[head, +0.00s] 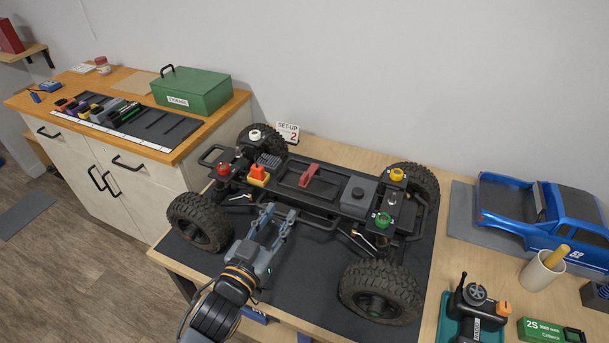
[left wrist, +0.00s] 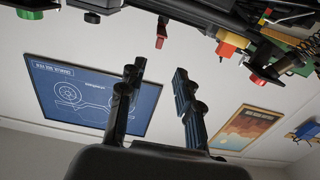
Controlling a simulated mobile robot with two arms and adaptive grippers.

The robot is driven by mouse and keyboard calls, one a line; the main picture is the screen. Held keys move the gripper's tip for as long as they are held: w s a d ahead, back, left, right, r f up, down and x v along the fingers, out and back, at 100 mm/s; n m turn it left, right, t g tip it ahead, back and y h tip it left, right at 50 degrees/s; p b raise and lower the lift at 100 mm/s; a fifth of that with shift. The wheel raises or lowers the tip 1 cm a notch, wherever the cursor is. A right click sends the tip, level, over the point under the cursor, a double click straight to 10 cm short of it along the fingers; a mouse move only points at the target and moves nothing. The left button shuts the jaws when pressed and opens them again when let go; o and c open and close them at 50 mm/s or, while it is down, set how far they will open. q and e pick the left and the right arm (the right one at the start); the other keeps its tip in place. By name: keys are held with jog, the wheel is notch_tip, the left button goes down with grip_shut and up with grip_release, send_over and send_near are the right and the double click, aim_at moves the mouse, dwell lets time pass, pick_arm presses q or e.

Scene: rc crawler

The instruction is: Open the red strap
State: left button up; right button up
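The red strap (head: 309,175) is on the black tray in the middle of the crawler chassis (head: 322,222). It looks like a short slanted red bar; I cannot tell how it is fastened. In the left wrist view the red strap (left wrist: 161,30) shows beyond the fingertips, near the top. My left gripper (head: 279,213) is at the near side of the chassis, to the left of and nearer than the strap. Its two fingers (left wrist: 159,70) are apart, with nothing between them. My right gripper is not in view.
Coloured caps, red (head: 223,169), yellow (head: 397,174), green (head: 382,219) and white (head: 255,135), stand at the chassis corners. Big tyres (head: 381,292) flank it. A blue body shell (head: 545,215), cup (head: 541,274) and transmitter (head: 472,308) are at right. A set-up sign (head: 288,131) stands behind.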

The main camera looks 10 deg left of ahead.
aim_at(301, 180)
pick_arm(q)
jog(key=p+x, duration=0.2)
jog(key=x, duration=1.1)
jog(key=shift+w+d, duration=0.15)
jog(key=shift+w, duration=0.25)
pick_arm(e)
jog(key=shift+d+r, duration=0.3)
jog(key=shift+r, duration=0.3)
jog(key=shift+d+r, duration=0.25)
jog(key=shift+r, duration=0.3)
pick_arm(q)
jog(key=shift+r, duration=0.1)
grip_shut()
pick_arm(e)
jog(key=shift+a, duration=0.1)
